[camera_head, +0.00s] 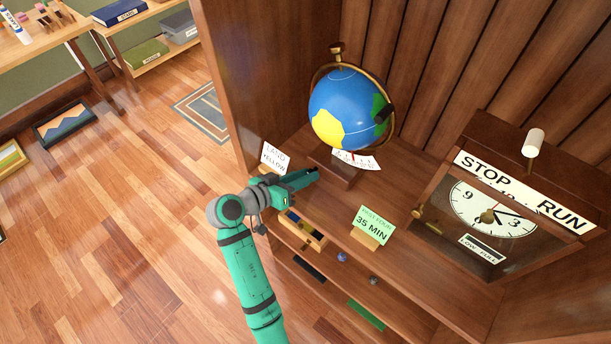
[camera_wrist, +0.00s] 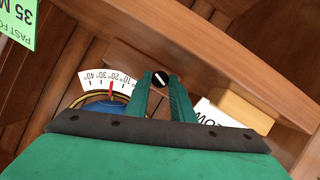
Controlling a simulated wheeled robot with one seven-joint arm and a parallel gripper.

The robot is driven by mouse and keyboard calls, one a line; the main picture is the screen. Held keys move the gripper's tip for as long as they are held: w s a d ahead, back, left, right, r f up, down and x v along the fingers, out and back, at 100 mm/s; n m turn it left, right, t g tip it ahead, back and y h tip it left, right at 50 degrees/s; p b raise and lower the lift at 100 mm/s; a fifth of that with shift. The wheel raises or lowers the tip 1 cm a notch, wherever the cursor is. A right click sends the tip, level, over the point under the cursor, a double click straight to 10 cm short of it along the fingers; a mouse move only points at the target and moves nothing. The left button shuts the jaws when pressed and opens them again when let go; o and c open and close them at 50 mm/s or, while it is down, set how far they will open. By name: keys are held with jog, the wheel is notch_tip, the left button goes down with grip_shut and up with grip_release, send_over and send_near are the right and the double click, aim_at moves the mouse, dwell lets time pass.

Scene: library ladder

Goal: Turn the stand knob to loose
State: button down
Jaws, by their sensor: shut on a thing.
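The stand knob (camera_wrist: 160,79) is small, round and black with a white line across its face. It shows between my fingertips in the wrist view, and my gripper (camera_wrist: 161,84) is shut on it. In the head view my gripper (camera_head: 308,177) reaches the wooden stand (camera_head: 334,170) of the globe from the front left, and the knob is hidden there. The globe (camera_head: 342,108) is blue with yellow and green land, in a brass ring. In the wrist view a white degree scale (camera_wrist: 122,83) lies beside the knob, with a red pointer near 20. I cannot read a loose or tight mark.
A "LAND YELLOW" card (camera_head: 274,158) stands left of the stand. A green "35 MIN" card (camera_head: 374,225) stands to the right. A STOP/RUN clock (camera_head: 492,215) is at the far right. The cabinet wall rises at left.

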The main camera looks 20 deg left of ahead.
jog(key=c, duration=1.5)
grip_release()
jog(key=shift+c, duration=0.2)
jog(key=shift+s+a, duration=0.1)
jog(key=v, duration=1)
jog(key=shift+s, duration=0.35)
jog(key=shift+a, duration=0.1)
